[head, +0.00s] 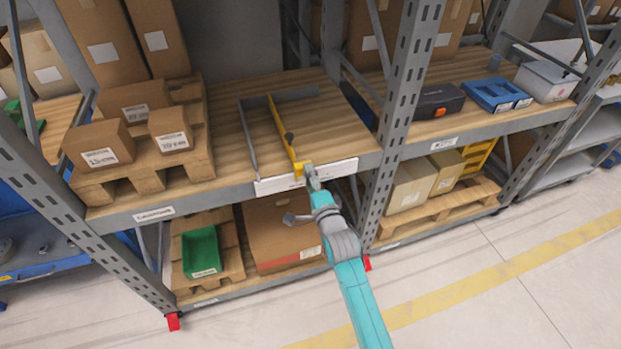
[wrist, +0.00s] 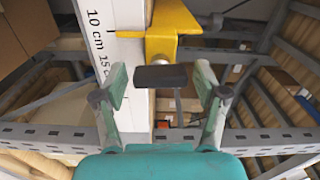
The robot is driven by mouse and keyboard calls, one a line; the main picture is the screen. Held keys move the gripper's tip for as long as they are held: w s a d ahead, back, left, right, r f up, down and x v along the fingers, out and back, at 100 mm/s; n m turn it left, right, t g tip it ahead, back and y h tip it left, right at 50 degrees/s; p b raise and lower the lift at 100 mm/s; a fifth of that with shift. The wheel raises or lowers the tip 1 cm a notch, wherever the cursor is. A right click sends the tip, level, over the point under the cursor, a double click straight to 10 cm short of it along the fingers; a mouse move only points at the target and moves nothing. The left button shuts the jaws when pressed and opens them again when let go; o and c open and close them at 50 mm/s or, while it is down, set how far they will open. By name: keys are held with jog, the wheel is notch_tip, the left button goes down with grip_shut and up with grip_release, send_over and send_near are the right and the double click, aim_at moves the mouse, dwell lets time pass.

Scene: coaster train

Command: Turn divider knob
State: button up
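A yellow divider (head: 284,135) stands on the upper shelf board, running from back to front. Its yellow front bracket also shows in the wrist view (wrist: 174,28). A dark, bar-shaped knob (wrist: 161,77) sits at the bracket, in front of my gripper. My gripper (wrist: 161,80) is open, with one finger on each side of the knob and a visible gap on both sides. In the head view my gripper (head: 311,178) is at the divider's front end, by the shelf edge, and hides the knob.
A white scale strip (head: 335,171) runs along the shelf's front edge; its centimetre marks show in the wrist view (wrist: 98,40). A grey rail (head: 248,137) stands left of the divider. Boxes on a pallet (head: 146,180) are farther left. A perforated rack post (head: 400,110) rises to the right.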

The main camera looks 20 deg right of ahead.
jog(key=shift+s, duration=0.1)
jog(key=s, duration=1.1)
jog(key=shift+s, duration=0.4)
jog(key=s+f+n+g, duration=0.1)
jog(key=s+f+n, duration=0.25)
jog(key=s, duration=0.85)
jog(key=s+f+n+g, duration=0.15)
jog(key=s+n, duration=0.35)
jog(key=s, duration=0.6)
jog(key=s+r+n, duration=0.3)
jog(key=s+n, duration=0.1)
jog(key=s, duration=0.5)
jog(key=s+r+n, duration=0.3)
jog(key=s+n, duration=0.1)
jog(key=s, duration=0.5)
jog(key=shift+s+a+n+g, duration=0.15)
jog(key=shift+s+n+g, duration=0.2)
jog(key=shift+s, duration=0.05)
